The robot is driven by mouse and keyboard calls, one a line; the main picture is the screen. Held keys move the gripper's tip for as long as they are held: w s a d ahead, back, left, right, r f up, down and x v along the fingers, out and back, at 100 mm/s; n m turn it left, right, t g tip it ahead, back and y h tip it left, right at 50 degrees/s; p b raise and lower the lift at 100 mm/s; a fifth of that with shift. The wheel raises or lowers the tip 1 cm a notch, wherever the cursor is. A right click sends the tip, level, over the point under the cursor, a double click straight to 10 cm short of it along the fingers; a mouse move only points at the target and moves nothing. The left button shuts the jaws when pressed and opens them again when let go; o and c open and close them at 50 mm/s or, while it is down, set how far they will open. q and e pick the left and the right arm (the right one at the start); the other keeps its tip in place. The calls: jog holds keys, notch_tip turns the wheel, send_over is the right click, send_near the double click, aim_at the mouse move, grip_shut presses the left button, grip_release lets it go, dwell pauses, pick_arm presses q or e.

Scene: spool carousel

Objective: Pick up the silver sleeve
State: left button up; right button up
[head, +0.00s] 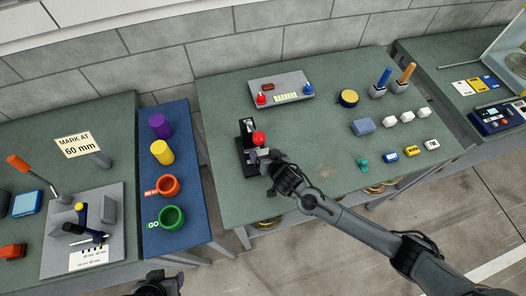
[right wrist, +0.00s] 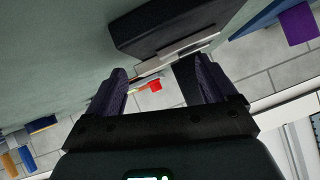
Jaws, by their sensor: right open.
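I cannot clearly make out a silver sleeve. A small light-grey piece (head: 262,152) shows at my right fingertips in the head view, but I cannot tell whether it is the sleeve or part of the black device. The black device (head: 246,157), with a red ball knob (head: 259,138), stands at the left of the middle table. My right gripper (head: 265,160) is open beside its right side. In the right wrist view the two fingers (right wrist: 157,78) are spread close to a dark block with a silvery strip (right wrist: 180,50). A dark part of mine, likely the left gripper (head: 156,286), is cut off at the bottom edge.
A grey panel (head: 280,91) with red and blue knobs lies behind the device. A blue board (head: 178,228) with coloured cylinders and rings is to the left. White blocks (head: 407,117) and small labelled blocks (head: 411,152) stand at the right. The table's middle is mostly clear.

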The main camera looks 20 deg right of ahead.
jog(key=shift+w+f, duration=0.15)
jog(key=shift+c, duration=0.6)
jog(key=c, duration=1)
jog(key=shift+c, duration=0.2)
